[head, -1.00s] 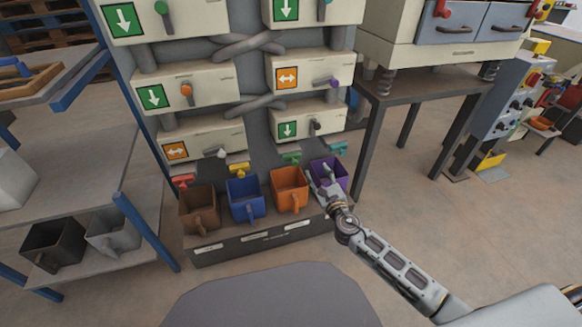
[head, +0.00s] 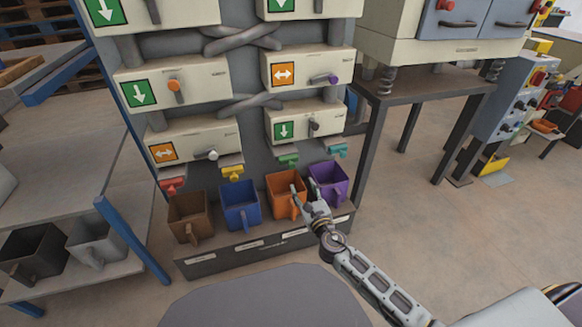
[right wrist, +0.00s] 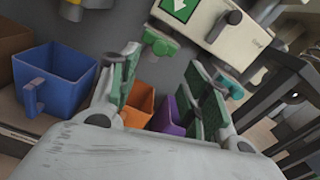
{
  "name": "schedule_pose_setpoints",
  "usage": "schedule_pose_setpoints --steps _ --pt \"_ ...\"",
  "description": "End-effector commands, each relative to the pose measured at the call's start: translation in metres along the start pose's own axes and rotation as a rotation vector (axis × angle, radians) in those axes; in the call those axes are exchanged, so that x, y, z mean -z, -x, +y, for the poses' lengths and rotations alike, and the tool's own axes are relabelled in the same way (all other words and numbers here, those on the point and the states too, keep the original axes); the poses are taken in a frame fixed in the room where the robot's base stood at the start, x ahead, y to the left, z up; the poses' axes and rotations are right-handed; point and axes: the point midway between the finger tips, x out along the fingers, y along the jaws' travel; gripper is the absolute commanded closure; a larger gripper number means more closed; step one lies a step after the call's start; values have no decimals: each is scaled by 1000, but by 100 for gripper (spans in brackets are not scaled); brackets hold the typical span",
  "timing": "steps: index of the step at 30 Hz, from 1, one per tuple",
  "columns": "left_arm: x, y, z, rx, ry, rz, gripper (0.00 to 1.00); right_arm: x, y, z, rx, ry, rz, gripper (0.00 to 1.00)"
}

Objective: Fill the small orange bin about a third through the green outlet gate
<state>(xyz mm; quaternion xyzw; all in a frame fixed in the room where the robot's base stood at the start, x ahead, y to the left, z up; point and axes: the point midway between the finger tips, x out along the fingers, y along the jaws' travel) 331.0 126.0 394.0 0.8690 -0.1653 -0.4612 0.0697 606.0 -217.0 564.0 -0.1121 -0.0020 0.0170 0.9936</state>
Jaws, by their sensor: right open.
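The small orange bin (head: 284,189) stands on the low shelf between the blue and purple bins, its handle facing me. The green outlet gate (head: 288,160) is just above and behind it; it also shows in the right wrist view (right wrist: 160,43). My right gripper (head: 303,187) is open and empty, at the front right of the orange bin, near the purple bin. In the right wrist view the orange bin (right wrist: 138,104) shows between the spread fingers, partly hidden by the left finger and the gripper body. My left gripper is not in view.
A purple bin (head: 329,181), blue bin (head: 240,203) and brown bin (head: 187,216) share the shelf. Red (head: 172,185), yellow (head: 232,172) and teal (head: 338,150) gates hang above. A side rack (head: 125,215) stands at left. Floor at right is open.

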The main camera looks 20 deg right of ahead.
Motion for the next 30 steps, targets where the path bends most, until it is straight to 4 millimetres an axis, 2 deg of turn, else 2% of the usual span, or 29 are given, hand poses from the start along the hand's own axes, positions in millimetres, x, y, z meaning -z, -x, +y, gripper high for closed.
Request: schedule_pose_setpoints --steps 8,14,30 --pt "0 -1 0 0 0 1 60 0 -3 0 0 0 0 52" --pt "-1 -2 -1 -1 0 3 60 0 -13 0 0 0 -1 52" --pt "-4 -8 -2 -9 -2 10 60 0 -56 0 1 1 -1 52"
